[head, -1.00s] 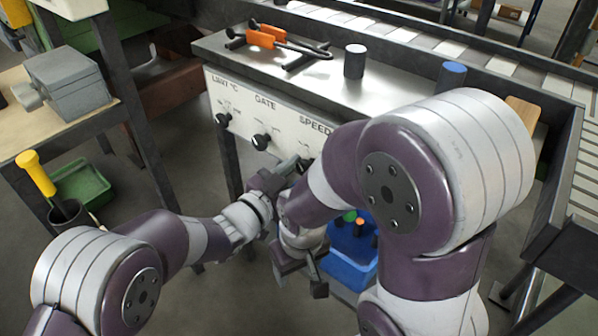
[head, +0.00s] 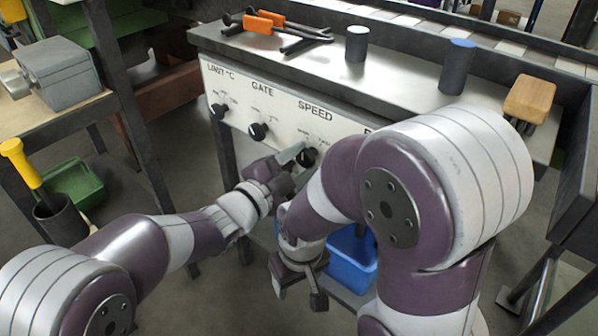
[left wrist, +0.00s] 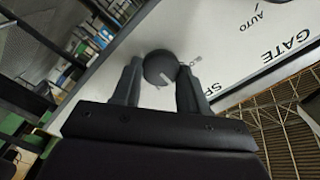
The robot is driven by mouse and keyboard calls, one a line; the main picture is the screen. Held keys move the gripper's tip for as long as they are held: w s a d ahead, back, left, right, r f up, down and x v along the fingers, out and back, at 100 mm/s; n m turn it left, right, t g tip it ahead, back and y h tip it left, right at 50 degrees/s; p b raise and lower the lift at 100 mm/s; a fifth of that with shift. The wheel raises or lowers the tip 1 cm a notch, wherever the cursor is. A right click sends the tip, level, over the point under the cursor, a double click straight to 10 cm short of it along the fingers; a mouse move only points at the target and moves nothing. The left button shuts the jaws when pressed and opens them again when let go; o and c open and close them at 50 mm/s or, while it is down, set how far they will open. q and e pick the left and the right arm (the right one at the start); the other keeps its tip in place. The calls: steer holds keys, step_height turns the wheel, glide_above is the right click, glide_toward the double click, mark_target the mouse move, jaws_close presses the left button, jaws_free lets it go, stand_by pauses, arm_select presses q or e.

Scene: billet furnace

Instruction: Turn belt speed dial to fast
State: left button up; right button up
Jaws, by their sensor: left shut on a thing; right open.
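The black belt speed dial (head: 307,157) is under the word SPEED on the white panel (head: 290,102) of the metal bench. My left gripper (head: 292,160) is at this dial. In the left wrist view the round dial (left wrist: 160,68) sits between the two fingertips of my left gripper (left wrist: 160,82), which is shut on it. A pale mark shows on the dial's face. Fingers hide part of the small lettering around it, so its setting is hard to read. My right gripper (head: 299,287) is open and empty, low in front of the bench.
The gate knob (head: 258,131) and limit knob (head: 218,110) are left of the speed dial. Tongs with orange grips (head: 265,20), two dark cylinders (head: 456,66) and a wooden-handled item (head: 530,98) are on the bench top. A blue bin (head: 352,262) is below, behind my right arm.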

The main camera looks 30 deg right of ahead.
arm_select(q)
steer(key=m+b, duration=0.4)
steer(key=shift+f+m+b, duration=0.35)
steer(key=shift+m, duration=0.05)
steer(key=shift+r+m+b, duration=0.15)
steer(key=shift+m+b, duration=0.6)
steer(key=shift+m, duration=0.15)
steer(key=o, duration=1.1)
steer(key=shift+s, duration=0.1)
steer(key=shift+c, duration=0.2)
steer(key=shift+r, duration=0.1)
